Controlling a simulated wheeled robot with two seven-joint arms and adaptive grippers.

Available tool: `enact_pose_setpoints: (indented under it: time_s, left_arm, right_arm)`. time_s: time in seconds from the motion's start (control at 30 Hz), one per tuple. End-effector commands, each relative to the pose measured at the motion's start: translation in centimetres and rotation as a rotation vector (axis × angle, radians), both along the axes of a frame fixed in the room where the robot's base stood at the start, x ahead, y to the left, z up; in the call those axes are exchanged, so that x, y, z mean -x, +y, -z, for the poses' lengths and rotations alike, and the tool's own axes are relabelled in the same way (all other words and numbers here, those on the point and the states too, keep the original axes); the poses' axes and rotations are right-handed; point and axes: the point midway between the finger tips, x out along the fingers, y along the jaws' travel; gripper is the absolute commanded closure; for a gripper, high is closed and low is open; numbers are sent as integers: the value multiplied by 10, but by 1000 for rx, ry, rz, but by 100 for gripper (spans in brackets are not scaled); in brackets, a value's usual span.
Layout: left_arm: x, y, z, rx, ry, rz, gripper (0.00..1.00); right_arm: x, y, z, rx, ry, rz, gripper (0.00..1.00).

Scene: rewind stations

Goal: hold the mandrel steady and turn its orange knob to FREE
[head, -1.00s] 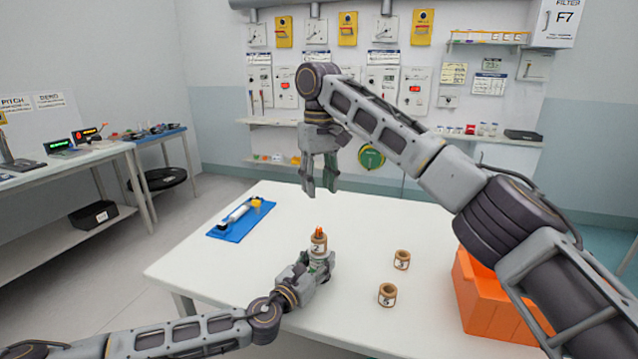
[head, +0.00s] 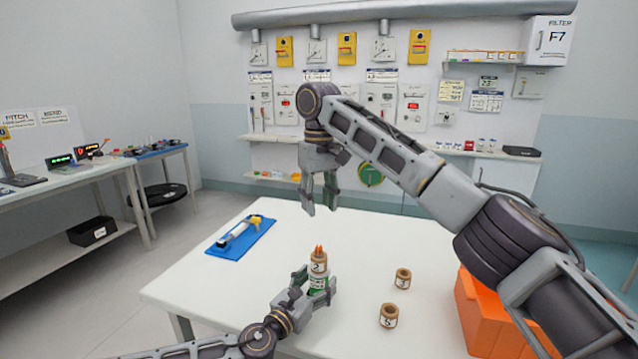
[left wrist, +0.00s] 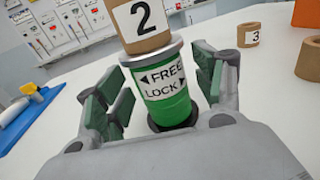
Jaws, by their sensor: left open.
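The mandrel (head: 318,282) stands upright on the white table, with a cardboard core marked 2 (head: 318,263) on it and the orange knob (head: 319,250) on top. In the left wrist view its green body (left wrist: 170,103) carries a label reading FREE and LOCK with arrows. The knob is out of that view. My left gripper (head: 316,284) is open, one finger on each side of the green body, with gaps visible in the wrist view. My right gripper (head: 321,204) is open and empty, pointing down above and behind the mandrel.
Cores marked 3 (head: 403,279) and 5 (head: 389,316) stand right of the mandrel. An orange bin (head: 480,315) is at the right, partly behind my right arm. A blue mat (head: 240,236) with a white and yellow tool lies at the left. The table between mat and mandrel is clear.

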Motion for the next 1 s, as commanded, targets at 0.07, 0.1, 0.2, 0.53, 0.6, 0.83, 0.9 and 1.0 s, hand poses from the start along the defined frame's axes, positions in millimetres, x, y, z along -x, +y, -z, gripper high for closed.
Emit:
enact_pose_setpoints:
  time_s: [0.07,0.1,0.2,0.53,0.6,0.83,0.9,1.0]
  left_arm:
    - [6,5,0,0,0,-1,31]
    - [10,7,0,0,0,-1,31]
    - [19,13,1,-1,2,-1,31]
    - [49,31,1,-1,2,-2,31]
    - [55,35,1,0,2,-1,31]
    - [75,47,1,-1,2,-2,31]
    - [80,50,1,1,3,-1,31]
    - [85,53,0,-1,1,-2,31]
  right_arm:
    - [0,0,0,0,0,0,61]
    - [0,0,0,0,0,0,61]
    - [0,0,0,0,0,0,61]
    - [0,0,0,0,0,0,61]
    - [0,0,0,0,0,0,61]
    - [0,0,0,0,0,0,61]
    - [0,0,0,0,0,0,61]
    - [0,0,0,0,0,0,61]
